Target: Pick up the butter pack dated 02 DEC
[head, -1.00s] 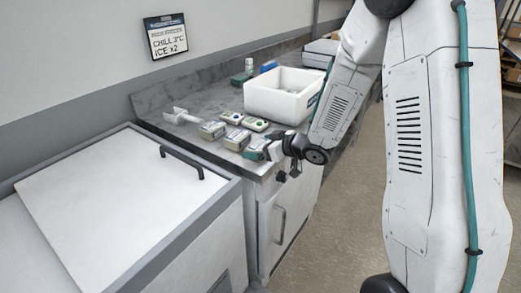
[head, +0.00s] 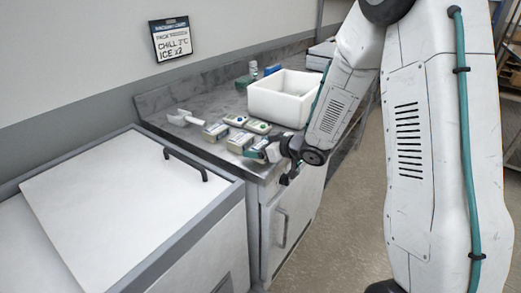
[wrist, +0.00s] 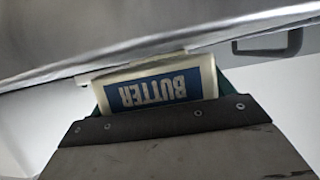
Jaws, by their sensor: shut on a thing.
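A butter pack (wrist: 156,90), cream with a blue label reading BUTTER, is between the jaws of my gripper (wrist: 160,118) in the wrist view, with its lettering upside down. No date shows on the face in view. In the head view my gripper (head: 262,151) is at the front edge of the counter, shut on this pack, which is mostly hidden there. Several other packs lie on the counter just behind it, including a pale one (head: 216,131) and one (head: 240,141) nearest the gripper. Their dates are too small to read.
A white open box (head: 278,104) stands behind the packs. A white scoop (head: 184,118) lies to their left, and green and blue items (head: 245,81) stand at the back. A chest with a white lid (head: 100,200) and dark handle is at the front left. A wall card (head: 170,40) reads CHILL and ICE x2.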

